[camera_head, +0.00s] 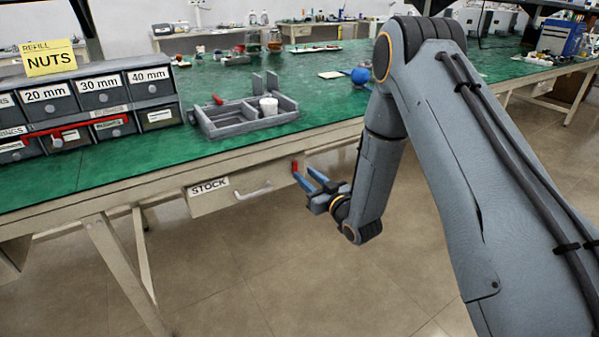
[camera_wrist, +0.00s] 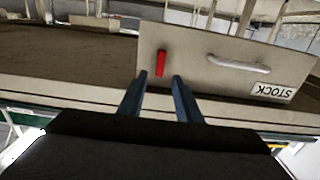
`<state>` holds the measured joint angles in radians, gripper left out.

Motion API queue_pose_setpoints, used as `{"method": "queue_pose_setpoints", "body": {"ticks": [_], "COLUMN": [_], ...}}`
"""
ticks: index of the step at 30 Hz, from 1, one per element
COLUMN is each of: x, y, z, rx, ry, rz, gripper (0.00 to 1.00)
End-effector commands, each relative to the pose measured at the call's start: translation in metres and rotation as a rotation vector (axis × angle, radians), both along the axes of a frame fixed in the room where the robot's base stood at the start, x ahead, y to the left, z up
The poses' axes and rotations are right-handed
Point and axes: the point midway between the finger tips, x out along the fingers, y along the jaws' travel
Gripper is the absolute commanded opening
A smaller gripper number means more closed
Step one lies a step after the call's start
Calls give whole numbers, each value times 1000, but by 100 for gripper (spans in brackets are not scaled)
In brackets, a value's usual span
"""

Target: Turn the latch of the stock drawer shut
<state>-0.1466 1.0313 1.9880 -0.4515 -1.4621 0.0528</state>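The stock drawer (camera_head: 236,194) is under the green-topped bench, with a STOCK label (camera_head: 209,187) and a pale bar handle (camera_head: 253,191). Its front looks closed in the head view. The red latch (camera_head: 295,166) is at the drawer front's right end and stands about upright. My gripper (camera_head: 303,173) is open and empty, pointing at the latch. In the wrist view, where the label appears upside down, the latch (camera_wrist: 160,63) lies ahead between the fingertips of my gripper (camera_wrist: 158,76). I cannot tell whether a finger touches it.
On the bench stand a grey tray (camera_head: 245,130) with a white cup (camera_head: 268,106), a blue ball (camera_head: 361,75) and a labelled drawer cabinet (camera_head: 90,103) with a red bar. Bench legs (camera_head: 125,270) stand at lower left. The floor in front of the drawer is clear.

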Motion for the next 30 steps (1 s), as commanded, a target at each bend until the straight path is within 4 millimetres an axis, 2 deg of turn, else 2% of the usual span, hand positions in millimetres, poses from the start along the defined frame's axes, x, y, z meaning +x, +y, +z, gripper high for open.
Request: {"method": "queue_pose_setpoints", "body": {"ticks": [3,9,20,25,26,30], "x": [16,34,38,38,38,38], "y": [11,22,25,25,25,25], "z": [0,0,0,0,0,0], "rx": [1,0,-1,-1,-1,-2], "ry": [-1,0,2,2,2,1], "rz": [2,-1,-1,-1,-1,-1], "gripper": [31,31,31,3,0,0]}}
